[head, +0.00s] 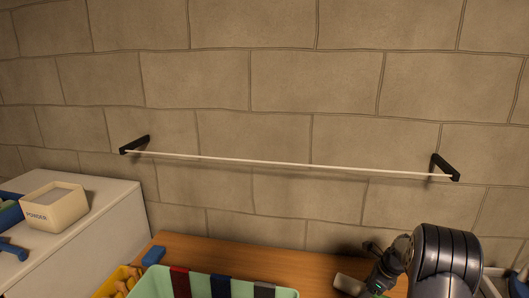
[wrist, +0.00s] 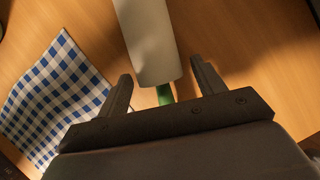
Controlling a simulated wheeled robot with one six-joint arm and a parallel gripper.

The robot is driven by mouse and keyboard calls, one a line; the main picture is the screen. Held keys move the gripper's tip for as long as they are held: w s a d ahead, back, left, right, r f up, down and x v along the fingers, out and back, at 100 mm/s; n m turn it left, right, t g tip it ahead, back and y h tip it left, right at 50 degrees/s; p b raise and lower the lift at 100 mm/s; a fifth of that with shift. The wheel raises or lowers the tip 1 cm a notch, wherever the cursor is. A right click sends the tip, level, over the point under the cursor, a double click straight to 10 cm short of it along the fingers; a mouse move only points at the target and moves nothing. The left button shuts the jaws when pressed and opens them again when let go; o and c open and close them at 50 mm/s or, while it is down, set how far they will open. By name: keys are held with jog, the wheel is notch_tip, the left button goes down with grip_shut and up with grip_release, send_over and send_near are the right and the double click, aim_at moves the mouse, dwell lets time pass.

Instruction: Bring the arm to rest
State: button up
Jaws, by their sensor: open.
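My gripper (wrist: 162,93) shows in the wrist view with its two dark fingers spread apart. It is open, with no object clamped between the fingers. A pale, rounded cylinder-like object (wrist: 148,40) lies past the fingertips, above the wooden surface, with a bit of green (wrist: 164,94) at its lower end. In the head view my arm is at the lower right, over the wooden table, and the fingers are not clear there.
A blue-and-white checked cloth (wrist: 55,95) lies on the wooden table (head: 230,252). A green basket (head: 205,276) holds dark and red cloths. A yellow container (head: 112,282) stands beside it. A powder box (head: 55,207) sits on a white cabinet (head: 105,220). A line (head: 290,163) spans two wall brackets.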

jog(key=shift+r, duration=1.45)
